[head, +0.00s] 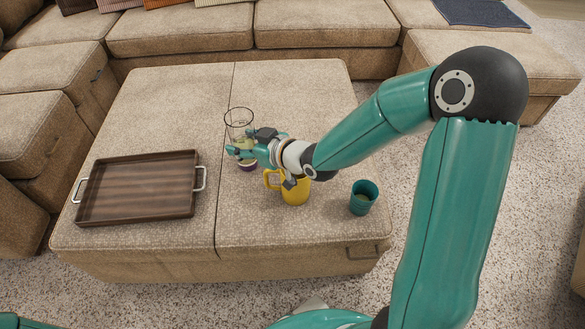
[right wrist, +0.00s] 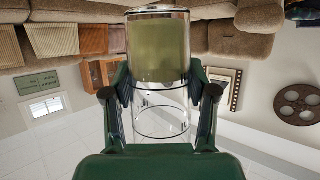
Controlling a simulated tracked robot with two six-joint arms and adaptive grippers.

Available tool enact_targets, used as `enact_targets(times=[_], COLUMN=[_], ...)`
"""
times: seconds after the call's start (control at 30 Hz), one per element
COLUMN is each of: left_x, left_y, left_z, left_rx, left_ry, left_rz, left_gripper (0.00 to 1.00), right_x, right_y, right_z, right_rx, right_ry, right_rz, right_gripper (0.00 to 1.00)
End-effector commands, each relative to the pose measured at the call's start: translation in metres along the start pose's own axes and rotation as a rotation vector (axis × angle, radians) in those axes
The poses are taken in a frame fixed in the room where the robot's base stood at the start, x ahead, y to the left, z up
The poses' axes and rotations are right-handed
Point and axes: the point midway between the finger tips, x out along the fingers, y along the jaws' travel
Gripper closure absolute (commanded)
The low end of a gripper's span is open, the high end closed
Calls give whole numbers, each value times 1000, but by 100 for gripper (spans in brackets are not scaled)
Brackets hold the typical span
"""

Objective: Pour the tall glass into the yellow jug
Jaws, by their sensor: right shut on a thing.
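The tall clear glass (head: 239,120) has a dark rim and is held upright over the ottoman. Its lower part holds a greenish content, which also shows in the right wrist view (right wrist: 158,50), where the picture is upside down. My right gripper (head: 243,149) is shut on the glass, with one finger on each side (right wrist: 163,92). The yellow jug (head: 296,192) stands on the ottoman, right of and nearer than the glass, its handle to the left. My right wrist hides the jug's top. My left gripper is not in view.
A teal cup (head: 363,198) stands right of the jug. A dark wooden tray (head: 137,190) with metal handles lies on the left of the ottoman (head: 170,98). Sofas (head: 180,32) stand behind; the ottoman's far part is clear.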

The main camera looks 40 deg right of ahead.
Motion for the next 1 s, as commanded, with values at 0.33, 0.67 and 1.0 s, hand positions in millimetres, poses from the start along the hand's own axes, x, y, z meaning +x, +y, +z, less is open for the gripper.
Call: enact_targets(times=[0.33, 0.67, 1.0], left_x=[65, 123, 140], left_y=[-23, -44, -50], left_z=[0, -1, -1], left_rx=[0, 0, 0], left_ry=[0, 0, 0], left_rz=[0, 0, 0], left_gripper=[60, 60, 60], right_x=[0, -14, -23], right_y=[0, -16, -27], right_z=[92, 180, 208], right_rx=[-59, -104, -114], right_ry=[0, -2, -3], right_rz=[-86, -223, -289], right_gripper=[93, 93, 93])
